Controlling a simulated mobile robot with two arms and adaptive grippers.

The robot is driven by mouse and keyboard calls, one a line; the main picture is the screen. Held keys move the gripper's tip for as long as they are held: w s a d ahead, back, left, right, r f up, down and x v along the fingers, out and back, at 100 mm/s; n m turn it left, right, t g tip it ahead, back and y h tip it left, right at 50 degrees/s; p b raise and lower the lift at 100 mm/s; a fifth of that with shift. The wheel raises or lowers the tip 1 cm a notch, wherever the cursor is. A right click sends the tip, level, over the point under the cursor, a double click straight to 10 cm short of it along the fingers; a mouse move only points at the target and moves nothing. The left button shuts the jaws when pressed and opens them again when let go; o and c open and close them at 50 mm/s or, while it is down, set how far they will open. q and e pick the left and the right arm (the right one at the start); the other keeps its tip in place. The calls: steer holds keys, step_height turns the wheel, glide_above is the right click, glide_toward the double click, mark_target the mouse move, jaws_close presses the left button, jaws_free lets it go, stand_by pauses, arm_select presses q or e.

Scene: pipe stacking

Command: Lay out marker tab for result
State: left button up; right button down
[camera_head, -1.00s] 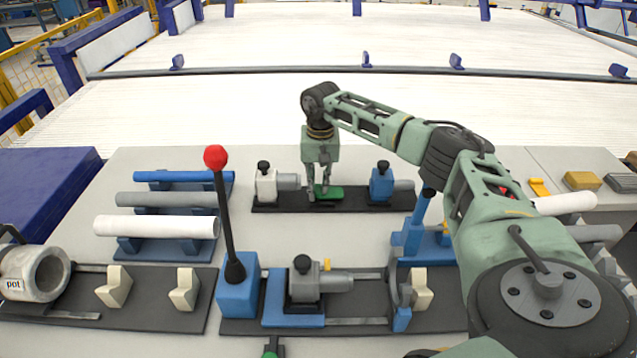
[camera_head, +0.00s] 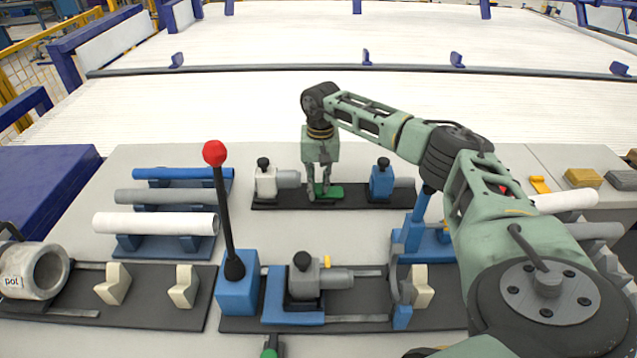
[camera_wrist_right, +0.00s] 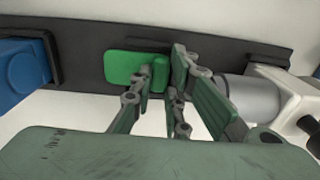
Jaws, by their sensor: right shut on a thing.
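The green marker tab (camera_head: 334,189) is a flat plate with a raised grip ridge. It lies at the black base strip (camera_head: 350,201), between a white-grey fixture and a blue one. My right gripper (camera_head: 319,192) points down at the tab and is shut on it. In the right wrist view the tab's plate (camera_wrist_right: 122,70) shows against the black strip, with its ridge between the fingers (camera_wrist_right: 160,80). I cannot tell whether the plate touches the strip. My left gripper is not in view.
The white-grey fixture (camera_head: 266,183) and the blue fixture (camera_head: 382,182) flank the tab closely. A rack of pipes (camera_head: 155,226) stands left. A red-knobbed lever (camera_head: 222,205) rises in front, beside a grey clamp (camera_head: 304,277). My right arm covers the right side.

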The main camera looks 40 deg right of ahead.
mark_target(319, 188)
steer(key=c, duration=1.6)
jaws_free()
step_height(319, 188, up, 12)
steer(key=shift+s+d+f, duration=0.1)
steer(key=shift+d, duration=0.05)
